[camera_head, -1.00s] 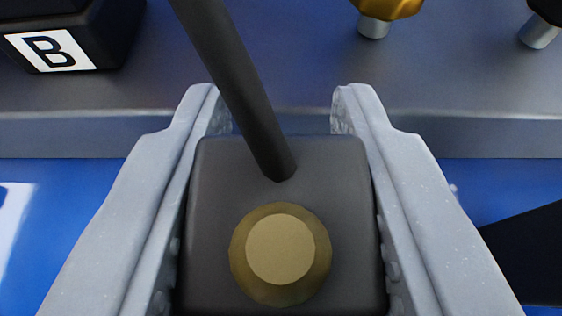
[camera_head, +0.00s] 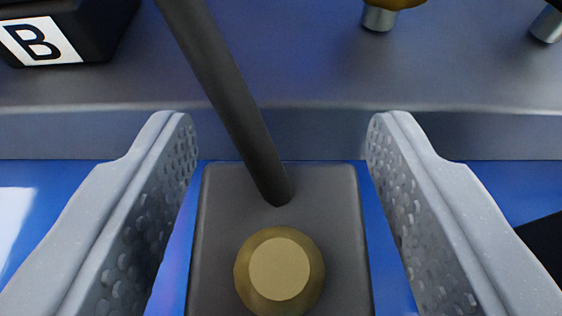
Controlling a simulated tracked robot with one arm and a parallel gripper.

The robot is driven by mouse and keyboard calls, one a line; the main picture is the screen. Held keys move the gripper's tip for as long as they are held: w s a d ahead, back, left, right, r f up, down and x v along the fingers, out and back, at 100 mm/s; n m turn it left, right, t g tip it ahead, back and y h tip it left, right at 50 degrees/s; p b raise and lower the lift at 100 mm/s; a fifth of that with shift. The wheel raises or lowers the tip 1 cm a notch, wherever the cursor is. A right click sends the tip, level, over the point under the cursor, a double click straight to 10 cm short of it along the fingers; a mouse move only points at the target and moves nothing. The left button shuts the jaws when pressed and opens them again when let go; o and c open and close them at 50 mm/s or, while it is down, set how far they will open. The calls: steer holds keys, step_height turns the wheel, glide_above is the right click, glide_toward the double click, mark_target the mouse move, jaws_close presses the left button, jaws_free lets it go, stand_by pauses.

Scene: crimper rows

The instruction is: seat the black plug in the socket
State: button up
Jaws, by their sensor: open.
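The dark block (camera_head: 330,230), which looks like the black plug, lies between my fingers in the lower middle of the view. It has a brass-coloured round knob (camera_head: 279,269) on its upper face and a thick black cable (camera_head: 225,95) running up and to the left. My gripper (camera_head: 281,135) is open, with a gap between each dimpled finger pad and the block's sides. The block's lower end is out of view. I cannot make out a socket opening, nor whether the block is seated in anything.
A grey metal ledge (camera_head: 300,75) crosses the top. A black block with a white "B" label (camera_head: 40,41) stands on it at upper left. A brass knob on a silver stem (camera_head: 379,18) and another silver stem (camera_head: 547,24) are at upper right. The surface below is blue (camera_head: 515,190).

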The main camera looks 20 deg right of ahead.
steer(key=b+v, duration=0.2)
steer(key=v, duration=0.9)
steer(key=shift+s, duration=0.4)
steer(key=shift+a+r, duration=0.1)
steer(key=shift+r, duration=0.05)
